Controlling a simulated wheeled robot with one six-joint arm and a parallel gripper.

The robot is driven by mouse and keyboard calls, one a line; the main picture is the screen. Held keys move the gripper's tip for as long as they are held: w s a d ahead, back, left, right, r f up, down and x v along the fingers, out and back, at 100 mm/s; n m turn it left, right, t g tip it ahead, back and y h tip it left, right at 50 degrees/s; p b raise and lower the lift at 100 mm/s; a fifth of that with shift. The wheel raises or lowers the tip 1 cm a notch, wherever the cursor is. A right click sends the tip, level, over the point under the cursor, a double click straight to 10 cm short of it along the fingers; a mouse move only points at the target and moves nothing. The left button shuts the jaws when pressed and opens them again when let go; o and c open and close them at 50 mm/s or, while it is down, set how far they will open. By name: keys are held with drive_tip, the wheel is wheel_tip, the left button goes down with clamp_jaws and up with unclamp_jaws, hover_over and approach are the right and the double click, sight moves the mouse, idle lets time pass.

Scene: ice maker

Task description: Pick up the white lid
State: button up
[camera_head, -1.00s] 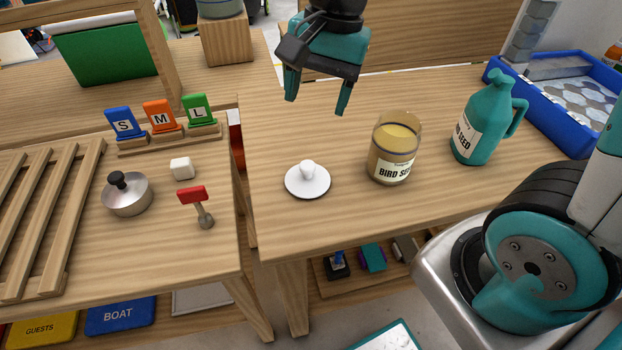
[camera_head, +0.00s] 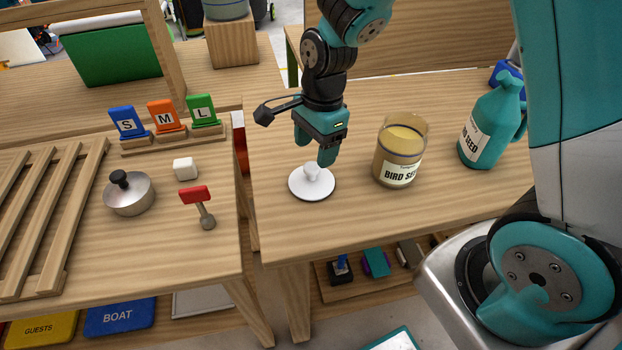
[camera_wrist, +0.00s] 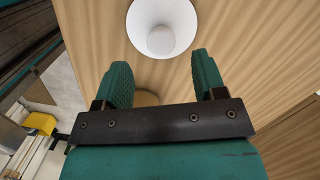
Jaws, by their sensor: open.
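The white lid (camera_head: 303,187) is a flat round disc with a knob in its middle, lying on the wooden table. In the wrist view the lid (camera_wrist: 162,14) is at the top, beyond the fingertips, with its knob (camera_wrist: 160,40) facing me. My gripper (camera_head: 314,160) is just above and behind the lid, pointing down, with its fingertips close to the knob. In the wrist view my gripper (camera_wrist: 160,72) has its two teal fingers apart with nothing between them. I cannot tell whether a fingertip touches the lid.
The bird seed jar (camera_head: 399,155) stands right of the lid, and a teal jug (camera_head: 488,130) stands further right. On the left table are a small metal pot (camera_head: 130,194), a white cube (camera_head: 185,168) and a red-headed mallet (camera_head: 198,200). Table in front of the lid is clear.

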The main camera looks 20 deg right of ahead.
sight(312, 166)
drive_tip(key=shift+a+f, duration=0.2)
drive_tip(key=shift+f, duration=1.15)
drive_tip(key=shift+a+f, duration=0.2)
drive_tip(key=shift+f, duration=1.15)
drive_tip(key=c, duration=1)
drive_tip(key=shift+r, duration=0.15)
